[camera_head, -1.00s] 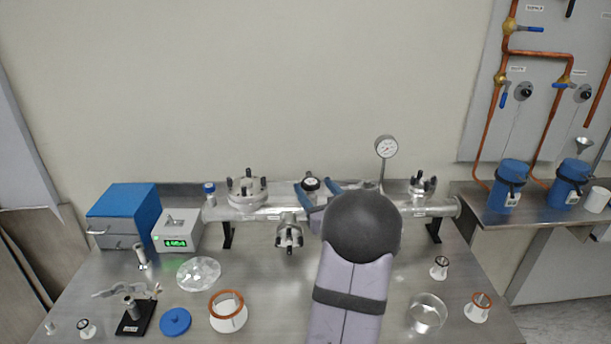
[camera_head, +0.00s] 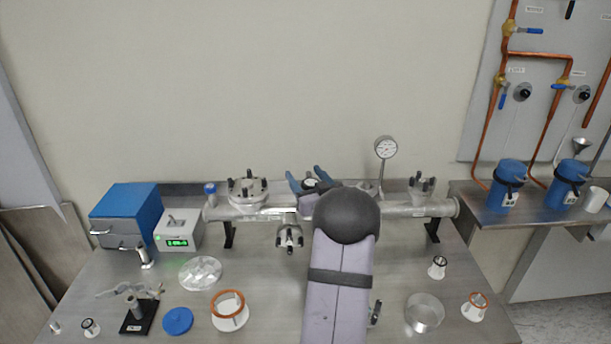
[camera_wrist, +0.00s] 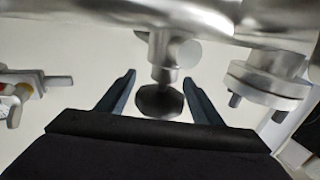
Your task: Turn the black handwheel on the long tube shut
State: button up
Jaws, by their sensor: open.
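The long metal tube (camera_head: 400,210) lies horizontally across the bench on black supports. The black handwheel (camera_head: 311,183) sits on its upper side near the middle, partly covered by my gripper. My gripper (camera_head: 308,178) is open, with one blue finger at each side of the handwheel. In the wrist view the black handwheel (camera_wrist: 159,101) shows on a short metal stem, between the two fingertips of my gripper (camera_wrist: 160,90). A gap shows at the left finger; the right finger is very close to the rim, and I cannot tell if it touches. My arm hides part of the tube.
A round gauge (camera_head: 386,148) rises right of my arm. Flanges with black knobs (camera_head: 247,187) and (camera_head: 421,187) stand on the tube. A blue box (camera_head: 125,210) and a display unit (camera_head: 178,230) are at left. Loose parts, including a glass dish (camera_head: 424,312), lie in front.

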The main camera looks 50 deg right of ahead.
jog(key=c, duration=1.1)
jog(key=shift+o, duration=0.2)
jog(key=shift+f, duration=0.1)
jog(key=shift+m+g+h+b, duration=0.3)
jog(key=shift+h+b, duration=0.1)
jog(key=shift+b, duration=0.15)
jog(key=shift+d+m+g+h+b, duration=0.2)
jog(key=shift+m+g+h+b, duration=0.25)
jog(key=shift+h+b, duration=0.45)
jog(key=m+g+h+b, duration=0.2)
jog(key=b, duration=0.1)
jog(key=s+d+m+g+h+b, duration=0.1)
jog(key=b, duration=0.1)
jog(key=shift+r, duration=0.2)
jog(key=o, duration=1.1)
jog(key=shift+f, duration=0.1)
jog(key=shift+c, duration=0.2)
